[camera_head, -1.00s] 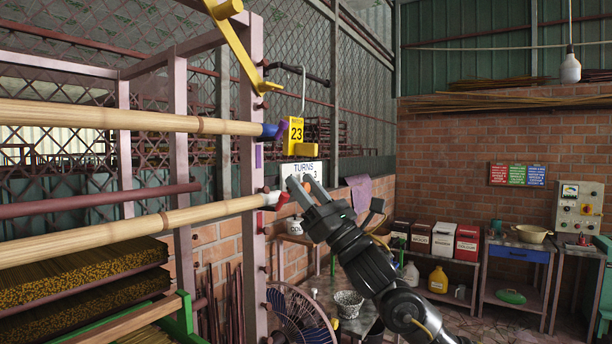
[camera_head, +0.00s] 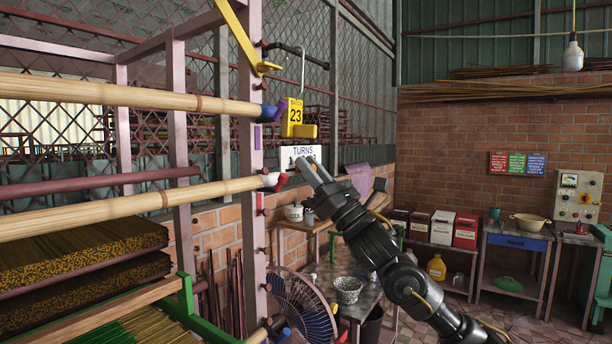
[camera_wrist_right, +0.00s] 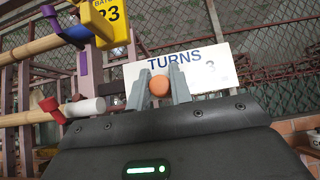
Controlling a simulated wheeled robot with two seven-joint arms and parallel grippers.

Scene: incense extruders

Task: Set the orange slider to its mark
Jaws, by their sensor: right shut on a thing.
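The orange slider (camera_wrist_right: 159,86) shows as a round orange knob in the right wrist view, between the two grey fingertips of my right gripper (camera_wrist_right: 160,88). The gripper is shut on it. Behind it is the white TURNS card (camera_wrist_right: 222,66), with a 3 visible to the right of the fingers. In the head view the card (camera_head: 289,152) hangs beside the rack post, with a 1 at its left. My right gripper (camera_head: 308,165) covers the card's middle and lower right, hiding the slider there. The slider's mark cannot be made out. My left gripper is not in view.
A yellow BATCH 23 tag (camera_head: 293,112) hangs just above the card. The pink rack post (camera_head: 252,200) and bamboo poles (camera_head: 130,206) lie to the left, one with a white and red end (camera_head: 272,180). A fan (camera_head: 302,305) stands below.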

